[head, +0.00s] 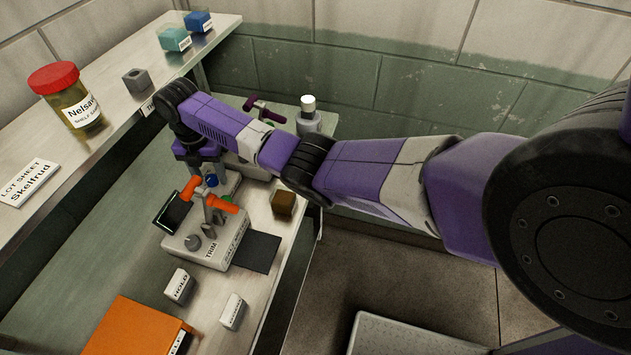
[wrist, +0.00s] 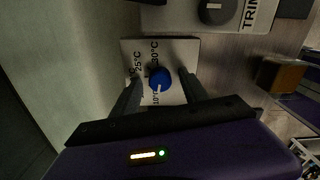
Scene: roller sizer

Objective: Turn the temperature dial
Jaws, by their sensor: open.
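The temperature dial is a round blue knob with a white pointer line (wrist: 160,80), set on a pale plate (wrist: 186,47) marked with several °C values. In the wrist view my gripper (wrist: 160,92) is open, with one dark finger on each side of the blue knob. I cannot tell whether the fingers touch it. In the head view the blue knob (head: 211,180) shows small below my arm's wrist, and my fingers there are mostly hidden.
A machine marked TRIM (head: 208,245) with a grey knob and orange handles stands close in front. A brown block (head: 284,204) sits to the right. A shelf with a red-lidded jar (head: 73,97) runs along the left. White HOLD block (head: 179,286) is nearer.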

